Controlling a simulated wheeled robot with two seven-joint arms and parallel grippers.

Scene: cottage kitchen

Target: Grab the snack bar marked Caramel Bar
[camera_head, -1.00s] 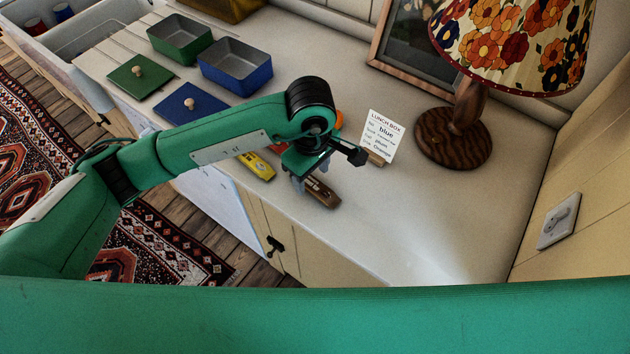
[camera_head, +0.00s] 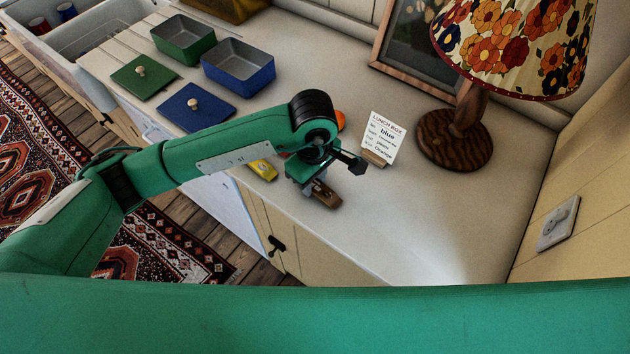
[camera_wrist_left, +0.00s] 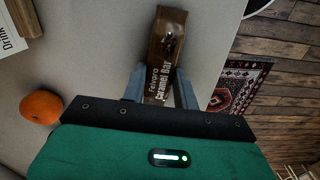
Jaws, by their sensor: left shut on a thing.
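The brown snack bar (camera_head: 326,194) lies on the pale counter. In the left wrist view the bar (camera_wrist_left: 165,50) reads "Caramel Bar" along its wrapper. My left gripper (camera_head: 314,190) reaches down over the bar from above. In the left wrist view its two grey fingers (camera_wrist_left: 160,88) stand on both sides of the bar's near end and are shut on it. The bar looks to be still at counter level. My right gripper is not in view.
A yellow bar (camera_head: 263,170) lies left of the gripper, partly hidden by my arm. An orange (camera_head: 340,120) and a lunch box card (camera_head: 383,138) are behind. A lamp (camera_head: 455,140), blue box (camera_head: 238,66) and green box (camera_head: 183,40) stand farther off. The counter's front edge is close.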

